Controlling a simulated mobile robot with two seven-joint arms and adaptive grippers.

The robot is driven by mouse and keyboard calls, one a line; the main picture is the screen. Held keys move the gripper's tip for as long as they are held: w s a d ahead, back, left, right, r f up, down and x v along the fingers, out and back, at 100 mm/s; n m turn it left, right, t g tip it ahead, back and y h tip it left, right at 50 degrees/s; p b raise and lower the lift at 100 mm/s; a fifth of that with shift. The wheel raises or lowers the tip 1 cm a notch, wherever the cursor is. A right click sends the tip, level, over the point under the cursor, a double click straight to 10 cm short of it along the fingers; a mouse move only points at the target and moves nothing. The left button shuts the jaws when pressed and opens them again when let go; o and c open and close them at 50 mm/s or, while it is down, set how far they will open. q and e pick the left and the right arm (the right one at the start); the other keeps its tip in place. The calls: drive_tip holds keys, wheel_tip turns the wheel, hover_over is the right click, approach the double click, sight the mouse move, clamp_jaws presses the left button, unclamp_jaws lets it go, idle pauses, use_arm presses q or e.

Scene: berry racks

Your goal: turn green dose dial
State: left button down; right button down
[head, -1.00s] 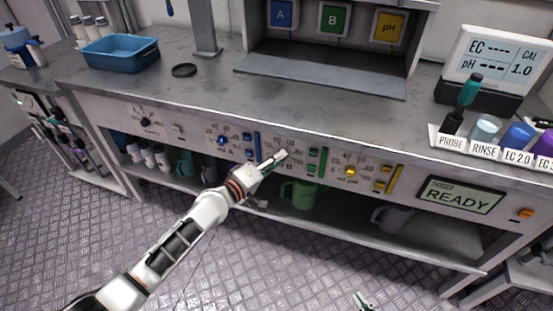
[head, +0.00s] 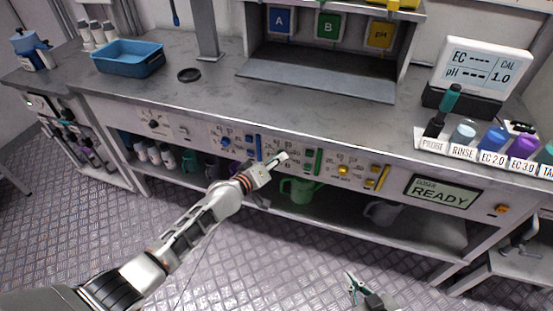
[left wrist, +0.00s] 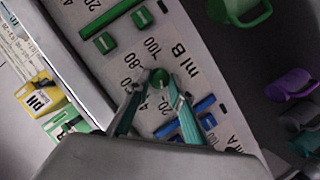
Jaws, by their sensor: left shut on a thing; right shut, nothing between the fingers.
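The green dose dial (left wrist: 160,77) is a small round knob with printed numbers around it and "ml B" beside it on the grey panel. In the left wrist view my left gripper (left wrist: 155,84) has one finger on each side of the dial and is shut on it. In the head view my left gripper (head: 281,158) reaches the panel there and hides the dial. My right gripper (head: 354,281) is shut and empty, low in the head view, well in front of the bench.
A green slider (head: 315,163) is right of the left gripper. The blue dial (head: 226,143) and yellow dial (head: 343,170) flank it. The display (head: 441,194) reads READY. Mugs stand on the shelf below, including a green one (head: 298,190).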

use_arm(q)
drive_tip(key=c, duration=1.8)
unclamp_jaws()
drive_tip(key=v, duration=1.2)
drive_tip(key=shift+a+f, duration=0.1)
drive_tip(key=s+a+f+m+y, duration=0.2)
drive_tip(key=s+a+f, duration=0.2)
drive_tip(key=s, duration=0.4)
drive_tip(key=s+a+f+m+g+y, duration=0.1)
drive_tip(key=s+a+f, duration=0.3)
drive_tip(key=s, duration=0.5)
drive_tip(key=s+a+f+m+y, duration=0.2)
drive_tip(key=s+a+f+m, duration=0.2)
drive_tip(key=s, duration=0.5)
drive_tip(key=shift+a+f+g+y, duration=0.3)
drive_tip(key=shift+a+f, duration=0.15)
drive_tip(key=shift+f, duration=0.25)
